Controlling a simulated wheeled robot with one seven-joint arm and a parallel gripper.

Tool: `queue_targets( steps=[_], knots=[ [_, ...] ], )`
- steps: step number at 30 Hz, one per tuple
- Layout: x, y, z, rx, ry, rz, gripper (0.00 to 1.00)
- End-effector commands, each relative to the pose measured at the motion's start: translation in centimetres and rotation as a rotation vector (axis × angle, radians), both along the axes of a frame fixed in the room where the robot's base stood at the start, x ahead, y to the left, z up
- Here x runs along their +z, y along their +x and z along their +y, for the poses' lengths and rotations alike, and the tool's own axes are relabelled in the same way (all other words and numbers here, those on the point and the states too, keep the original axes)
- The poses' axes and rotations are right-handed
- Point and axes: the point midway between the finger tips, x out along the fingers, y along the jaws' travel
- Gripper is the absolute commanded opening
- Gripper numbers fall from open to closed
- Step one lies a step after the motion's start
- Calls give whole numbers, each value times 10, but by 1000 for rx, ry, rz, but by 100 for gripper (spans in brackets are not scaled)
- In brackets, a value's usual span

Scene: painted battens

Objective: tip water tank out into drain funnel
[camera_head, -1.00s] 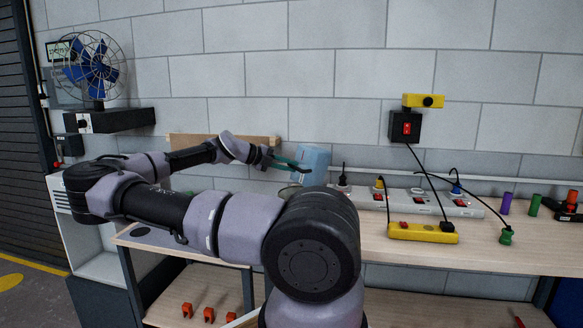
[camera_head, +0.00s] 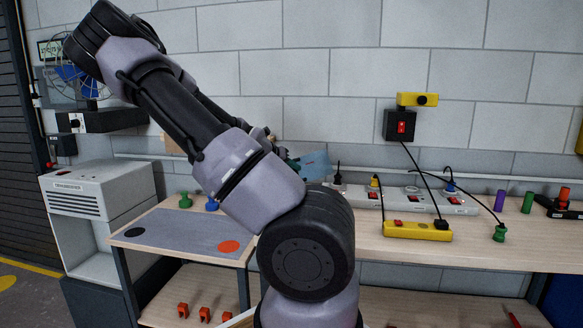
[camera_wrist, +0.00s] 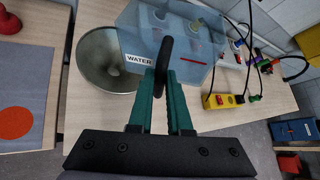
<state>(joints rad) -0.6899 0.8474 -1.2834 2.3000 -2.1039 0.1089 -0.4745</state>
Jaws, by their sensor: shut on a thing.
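The water tank (camera_wrist: 208,52) is a translucent blue box with a WATER label, a red line and a black handle (camera_wrist: 164,58). My gripper (camera_wrist: 166,78) has green fingers, shut on this handle. In the head view the tank (camera_head: 317,163) looks tilted above the bench, partly hidden behind my arm. The drain funnel (camera_wrist: 100,62) is a round, grey metal bowl in the wrist view, left of the tank, whose labelled end overlaps its right rim in the picture. My arm hides the funnel in the head view. I cannot make out any water flowing.
Power strips (camera_head: 410,198) and a yellow socket block (camera_head: 417,231) with black cables lie right of the tank. Left of the funnel is a grey mat (camera_head: 185,230) with black and orange discs. Blue and green knobs (camera_head: 211,203) stand behind it. A block wall closes the back.

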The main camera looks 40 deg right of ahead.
Motion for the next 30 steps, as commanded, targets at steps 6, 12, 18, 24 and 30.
queue_targets(
  steps=[6, 12, 18, 24, 30],
  knots=[
    [-2, -3, -2, -7, 21, -99, 0],
    [-3, -3, -1, -7, 39, -226, 0],
    [-3, 0, 0, -3, 57, -359, 0],
    [-3, 2, 0, -1, 66, -433, 0],
    [-3, 3, 1, -1, 69, -445, 0]
  ],
)
